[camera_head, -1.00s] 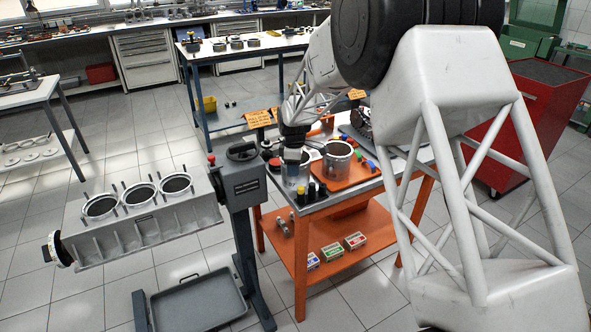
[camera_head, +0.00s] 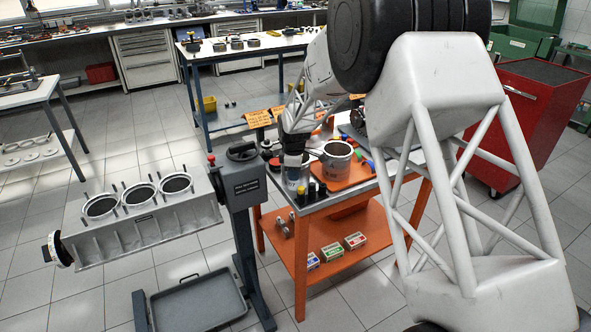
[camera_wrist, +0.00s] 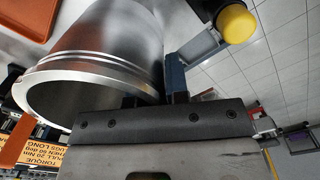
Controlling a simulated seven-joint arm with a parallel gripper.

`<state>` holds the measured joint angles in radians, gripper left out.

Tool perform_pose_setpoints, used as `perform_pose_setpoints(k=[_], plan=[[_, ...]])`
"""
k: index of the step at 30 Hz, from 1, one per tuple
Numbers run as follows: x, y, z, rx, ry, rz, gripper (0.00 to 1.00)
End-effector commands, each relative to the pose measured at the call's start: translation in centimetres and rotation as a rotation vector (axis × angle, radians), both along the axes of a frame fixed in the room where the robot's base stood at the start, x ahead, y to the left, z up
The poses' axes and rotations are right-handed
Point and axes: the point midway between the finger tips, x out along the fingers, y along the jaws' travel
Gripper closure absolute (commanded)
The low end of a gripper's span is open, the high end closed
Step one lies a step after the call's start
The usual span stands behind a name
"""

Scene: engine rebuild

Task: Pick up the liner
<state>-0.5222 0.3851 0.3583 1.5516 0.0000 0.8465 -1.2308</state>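The liner (camera_wrist: 105,50) is a shiny metal cylinder with a stepped rim, large at the upper left in the wrist view. In the head view the liner (camera_head: 292,179) stands at the left end of the orange-framed bench, partly hidden by my gripper (camera_head: 293,164). In the wrist view my gripper (camera_wrist: 153,98) is at the liner's rim, with one finger by the bore side and the other beside the outer wall. The rim lies between the fingers. I cannot tell whether they press on it.
A similar cylinder (camera_head: 337,155) stands on an orange tray (camera_head: 352,179) to the right. A red cabinet (camera_head: 535,115) stands at the right.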

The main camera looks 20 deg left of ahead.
Motion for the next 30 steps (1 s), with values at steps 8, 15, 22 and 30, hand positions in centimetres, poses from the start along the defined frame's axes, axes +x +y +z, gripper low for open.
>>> perform_pose_setpoints(k=[8,15,22,30], plan=[[0.0,0.0,0.1,0.000,-0.001,0.000,1.00],[0.0,0.0,0.1,0.000,-0.001,0.000,1.00],[0.0,0.0,1.3,0.001,-0.001,0.000,1.00],[0.1,0.0,4.8,0.002,-0.003,0.000,1.00]])
